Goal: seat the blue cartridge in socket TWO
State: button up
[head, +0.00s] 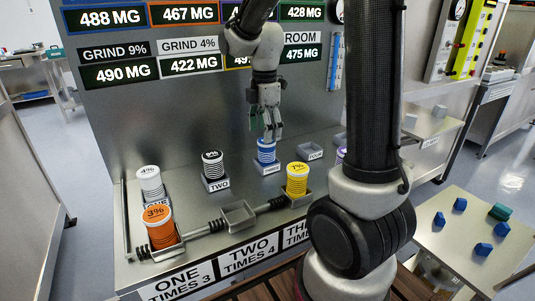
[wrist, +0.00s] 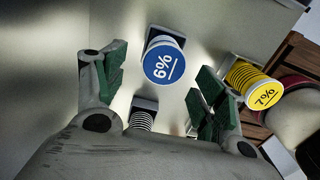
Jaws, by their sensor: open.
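The blue cartridge (head: 267,151) stands upright on a small rear stand labelled THREE. Its blue top (wrist: 162,62), with a white figure that looks like 6%, faces the wrist camera. My gripper (head: 271,132) points down just above it. In the wrist view the open gripper (wrist: 163,88) has its green-padded fingers either side, with the blue top a little off their line; nothing is held. Socket TWO (head: 239,215) is an empty square tray in the front row, above the front label TWO TIMES 4.
The orange 3% cartridge (head: 159,226) sits front left, and the yellow 7% cartridge (head: 297,180) front right. A black-topped cartridge (head: 213,165) stands on rear stand TWO, left of the blue one. A white 4% cartridge (head: 150,182) stands rear left. Spring-like pipes link the front sockets.

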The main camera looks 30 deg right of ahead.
aim_at(267, 150)
jog(key=f, duration=0.7)
jog(key=shift+s+d, duration=0.2)
jog(key=c, duration=1.3)
